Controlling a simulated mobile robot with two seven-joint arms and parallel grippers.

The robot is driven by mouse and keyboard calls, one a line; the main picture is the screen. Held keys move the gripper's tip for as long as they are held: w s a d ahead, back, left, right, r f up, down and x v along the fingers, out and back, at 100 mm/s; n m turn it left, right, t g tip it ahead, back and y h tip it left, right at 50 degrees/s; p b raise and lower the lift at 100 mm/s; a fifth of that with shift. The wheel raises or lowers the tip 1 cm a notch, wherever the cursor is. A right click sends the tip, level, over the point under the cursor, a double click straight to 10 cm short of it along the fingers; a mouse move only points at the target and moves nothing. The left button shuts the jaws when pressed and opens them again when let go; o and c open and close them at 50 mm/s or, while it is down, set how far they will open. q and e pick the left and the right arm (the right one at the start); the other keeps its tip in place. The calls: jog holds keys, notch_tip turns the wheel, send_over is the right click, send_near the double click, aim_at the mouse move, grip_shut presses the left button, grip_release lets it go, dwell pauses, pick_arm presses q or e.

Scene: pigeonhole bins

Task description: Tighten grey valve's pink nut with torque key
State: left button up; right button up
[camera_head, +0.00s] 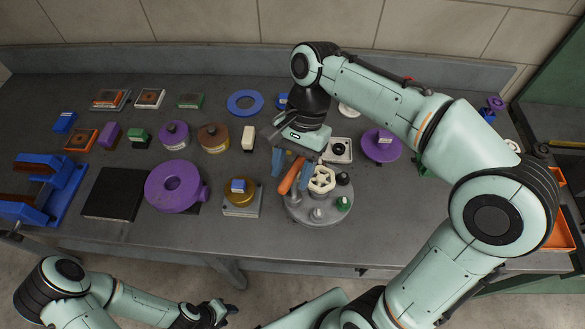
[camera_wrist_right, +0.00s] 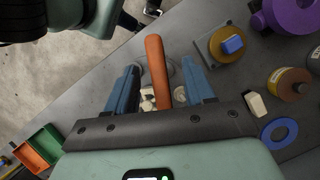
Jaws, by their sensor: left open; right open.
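An orange handle (camera_head: 292,175), possibly the torque key's, leans over the left side of a round grey plate (camera_head: 300,212). My right gripper (camera_head: 291,168) is open above it. In the right wrist view the handle (camera_wrist_right: 157,72) lies between the two blue fingers, with gaps on both sides. The plate bears a cream handwheel (camera_head: 322,180), a small grey fitting (camera_head: 317,214), a green-topped one (camera_head: 344,203) and a black knob (camera_head: 343,178). I cannot make out a pink nut or tell which is the grey valve. My left gripper (camera_head: 226,311) is open, low before the bench.
Left of the plate stand a block with a gold disc (camera_head: 239,208) and a big purple ring (camera_head: 174,188). Bare bench lies right of the plate.

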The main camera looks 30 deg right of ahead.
aim_at(294, 186)
jog(key=shift+s+m, duration=0.1)
jog(key=shift+m, duration=0.3)
pick_arm(q)
jog(key=shift+s, duration=0.1)
pick_arm(e)
jog(key=shift+f, duration=0.1)
jog(key=shift+f+b, duration=0.6)
jog(key=shift+f, duration=0.55)
pick_arm(q)
jog(key=shift+s+f, duration=0.65)
jog(key=shift+f, duration=0.05)
